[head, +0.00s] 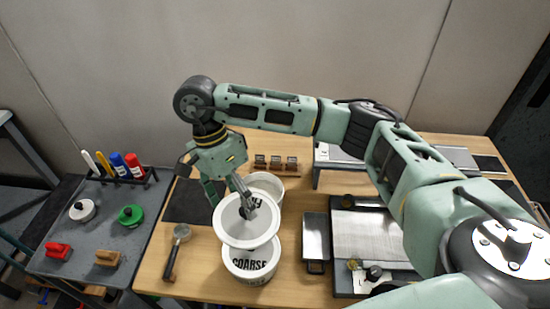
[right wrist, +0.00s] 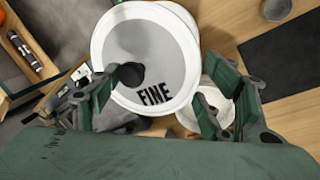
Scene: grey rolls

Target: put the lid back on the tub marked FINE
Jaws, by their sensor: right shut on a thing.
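A round lid (head: 232,232) with a white rim, grey top and black knob is in my right gripper (head: 247,208). In the right wrist view the lid (right wrist: 160,55) reads FINE, and the black knob (right wrist: 128,75) is by the left finger of my right gripper (right wrist: 158,105). In the head view the lid overlaps the top of a white tub marked COARSE (head: 250,266); I cannot tell whether they touch. Another white tub (head: 268,181) stands behind the lid, partly hidden, its marking not visible. My left gripper is not in view.
A scoop (head: 174,253) lies left of the tubs. A dark tray (head: 316,243) and a wide metal board (head: 365,236) are at right. Small jars (head: 276,163) stand in a rack behind. A grey side table (head: 95,235) holds brushes, bottles and two round knobbed things.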

